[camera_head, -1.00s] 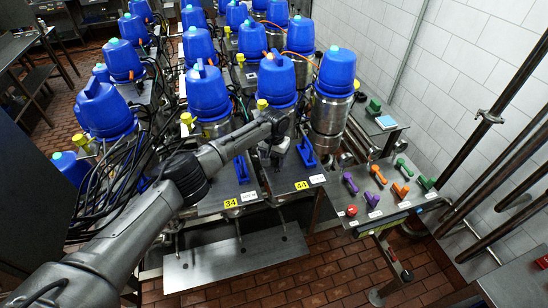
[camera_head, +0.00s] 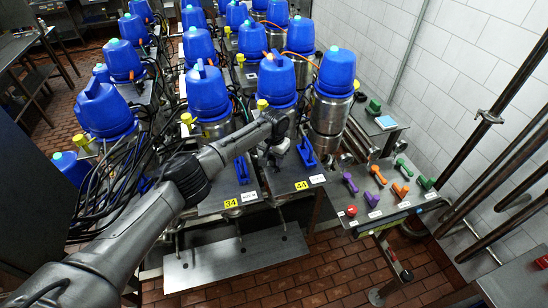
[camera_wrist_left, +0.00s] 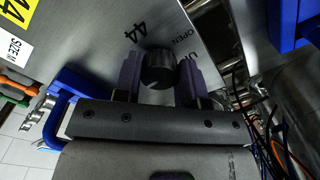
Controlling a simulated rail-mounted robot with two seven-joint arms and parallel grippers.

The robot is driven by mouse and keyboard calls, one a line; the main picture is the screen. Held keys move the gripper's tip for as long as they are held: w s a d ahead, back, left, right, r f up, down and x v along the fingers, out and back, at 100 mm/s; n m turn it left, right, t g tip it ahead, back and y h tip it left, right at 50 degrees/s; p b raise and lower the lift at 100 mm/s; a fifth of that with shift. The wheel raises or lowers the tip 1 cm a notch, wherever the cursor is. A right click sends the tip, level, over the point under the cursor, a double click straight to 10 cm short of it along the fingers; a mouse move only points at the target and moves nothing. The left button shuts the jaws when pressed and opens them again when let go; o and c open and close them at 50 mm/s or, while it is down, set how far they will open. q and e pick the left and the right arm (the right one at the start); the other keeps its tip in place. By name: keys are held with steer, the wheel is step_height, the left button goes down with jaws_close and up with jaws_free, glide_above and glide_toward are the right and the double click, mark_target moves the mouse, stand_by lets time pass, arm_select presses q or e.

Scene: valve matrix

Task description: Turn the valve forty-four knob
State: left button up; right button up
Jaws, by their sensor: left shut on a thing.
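The valve forty-four knob (camera_wrist_left: 158,70) is a dark round knob on a grey metal plate marked 44, with the words OPEN and a partly hidden one beside it. My left gripper (camera_wrist_left: 159,78) has its two purplish fingers on either side of the knob and is shut on it. In the head view my left gripper (camera_head: 274,158) is low over the plate with the yellow 44 label (camera_head: 301,185); there the arm hides the knob. My right gripper is in neither view.
A blue handle (camera_head: 307,152) stands just right of my left gripper, and another (camera_head: 241,170) stands on the 34 plate. Blue-capped valves fill the space behind. A side shelf (camera_head: 360,221) holds several coloured handles. Cables hang at the left.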

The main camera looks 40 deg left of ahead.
mark_target(274, 158)
arm_select(q)
steer(key=m, duration=0.9)
steer(key=shift+p, duration=0.35)
steer(key=m, duration=0.4)
steer(key=shift+w, duration=0.1)
steer(key=m, duration=0.5)
steer(key=shift+r+b, duration=0.1)
steer(key=shift+b, duration=0.2)
steer(key=shift+m, duration=0.4)
steer(key=o, duration=0.9)
steer(key=shift+a, duration=0.1)
step_height(274, 158, up, 14)
steer(key=shift+f+b, duration=0.1)
steer(key=shift+b, duration=0.85)
